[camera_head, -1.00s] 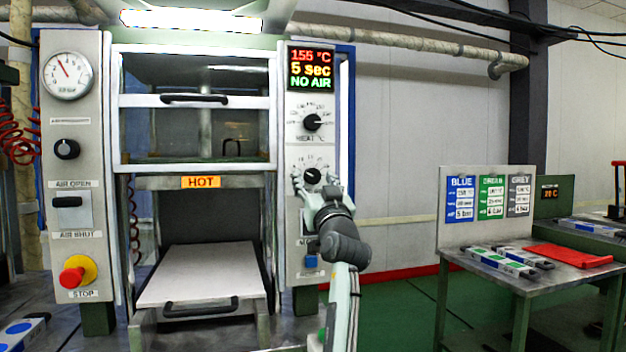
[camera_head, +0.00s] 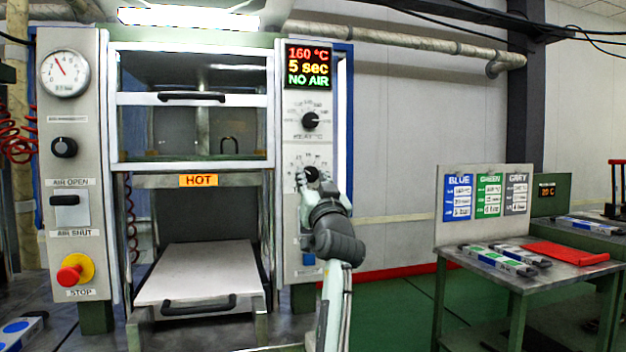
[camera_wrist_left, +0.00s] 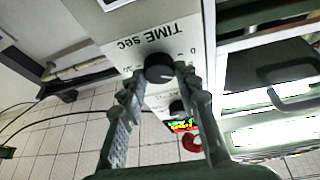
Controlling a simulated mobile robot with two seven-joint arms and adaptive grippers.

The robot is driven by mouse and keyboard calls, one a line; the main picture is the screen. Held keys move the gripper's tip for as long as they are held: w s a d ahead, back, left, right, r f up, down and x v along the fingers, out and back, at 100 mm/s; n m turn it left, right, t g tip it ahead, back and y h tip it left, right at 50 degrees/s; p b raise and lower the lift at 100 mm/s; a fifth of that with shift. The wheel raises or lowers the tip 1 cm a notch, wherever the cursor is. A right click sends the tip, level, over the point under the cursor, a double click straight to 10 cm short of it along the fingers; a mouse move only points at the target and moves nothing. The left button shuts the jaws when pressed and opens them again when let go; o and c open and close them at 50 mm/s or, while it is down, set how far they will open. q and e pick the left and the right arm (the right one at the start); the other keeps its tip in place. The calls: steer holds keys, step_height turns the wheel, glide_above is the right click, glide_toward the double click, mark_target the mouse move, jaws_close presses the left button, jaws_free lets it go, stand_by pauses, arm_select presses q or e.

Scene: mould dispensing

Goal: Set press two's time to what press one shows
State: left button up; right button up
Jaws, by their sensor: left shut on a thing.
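The press in front of me has a lit display (camera_head: 309,66) reading 160 °C, 5 sec and NO AIR. Below it is the black heat knob (camera_head: 311,120), and lower down the black time knob (camera_head: 312,173). In the left wrist view the time knob (camera_wrist_left: 159,68) sits by an upside-down "TIME sec" label (camera_wrist_left: 160,34). My left gripper (camera_head: 311,181) is at the time knob, its two fingers on either side of it and shut on it. Its fingers partly hide the knob's scale. My right gripper is not in view. I cannot tell this press's number.
The press's left panel has a gauge (camera_head: 65,73), a knob, an air switch and a red stop button (camera_head: 75,270). A HOT label (camera_head: 198,180) hangs above the open lower plate. A side table (camera_head: 515,284) at right holds moulds, a red cloth and a settings board (camera_head: 484,204).

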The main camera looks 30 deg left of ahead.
arm_select(q)
steer(key=shift+s+a+r+m+t+h, duration=0.1)
steer(key=shift+m+t+h, duration=0.5)
steer(key=shift+m, duration=1.15)
steer(key=shift+m+t+h, duration=0.2)
steer(key=shift+m+h, duration=0.8)
steer(key=shift+m, duration=1.05)
steer(key=o, duration=1.1)
steer(key=shift+o, duration=0.2)
steer(key=v, duration=1.2)
